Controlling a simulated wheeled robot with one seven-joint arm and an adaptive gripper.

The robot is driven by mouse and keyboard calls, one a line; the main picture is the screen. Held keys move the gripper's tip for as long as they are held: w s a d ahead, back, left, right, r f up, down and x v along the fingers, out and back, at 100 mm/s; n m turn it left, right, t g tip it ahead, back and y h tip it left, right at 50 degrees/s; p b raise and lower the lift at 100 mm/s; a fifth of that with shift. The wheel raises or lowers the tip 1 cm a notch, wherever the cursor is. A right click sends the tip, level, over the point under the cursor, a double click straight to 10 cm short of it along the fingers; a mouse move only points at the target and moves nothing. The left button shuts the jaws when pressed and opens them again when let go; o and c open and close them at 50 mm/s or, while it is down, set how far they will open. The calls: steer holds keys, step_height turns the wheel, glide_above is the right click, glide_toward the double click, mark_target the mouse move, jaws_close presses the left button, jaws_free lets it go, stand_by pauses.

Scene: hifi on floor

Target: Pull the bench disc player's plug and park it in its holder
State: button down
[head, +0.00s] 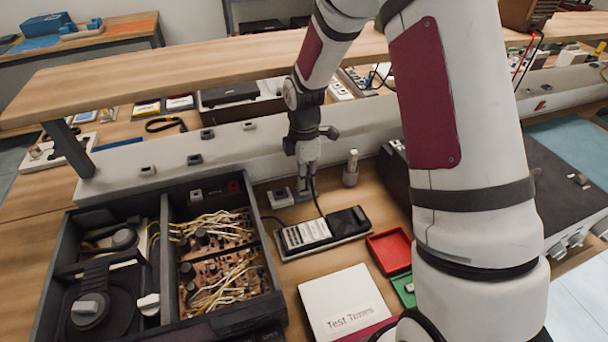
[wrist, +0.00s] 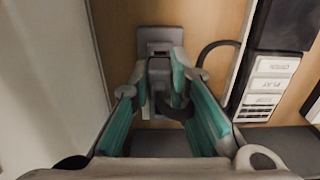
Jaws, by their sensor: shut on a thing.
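My gripper (head: 307,178) points down over the bench. In the wrist view its teal-padded fingers (wrist: 168,88) are closed on the grey plug (wrist: 159,76). A dark cord (wrist: 203,52) loops off to the plug's right. A grey block with a dark slot (wrist: 158,38) lies just beyond the plug; I cannot tell whether it is the holder or a socket, or whether the plug touches it. The bench disc player (head: 162,250) is the open dark chassis at the left. A small pale block (head: 280,197) sits left of my gripper.
A "Test Tones" case (head: 345,303) and a red tray (head: 389,250) are nearer. A wooden shelf (head: 190,67) spans above.

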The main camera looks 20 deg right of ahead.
steer(key=shift+f+b, duration=0.3)
steer(key=shift+f, duration=0.5)
stand_by(0.7)
stand_by(0.3)
steer(key=c, duration=1.4)
jaws_free()
steer(key=shift+c, duration=0.2)
steer(key=shift+r, duration=0.1)
step_height(320, 180, up, 11)
steer(key=shift+r, duration=0.2)
steer(key=shift+r+p, duration=1.45)
steer(key=shift+r, duration=1.25)
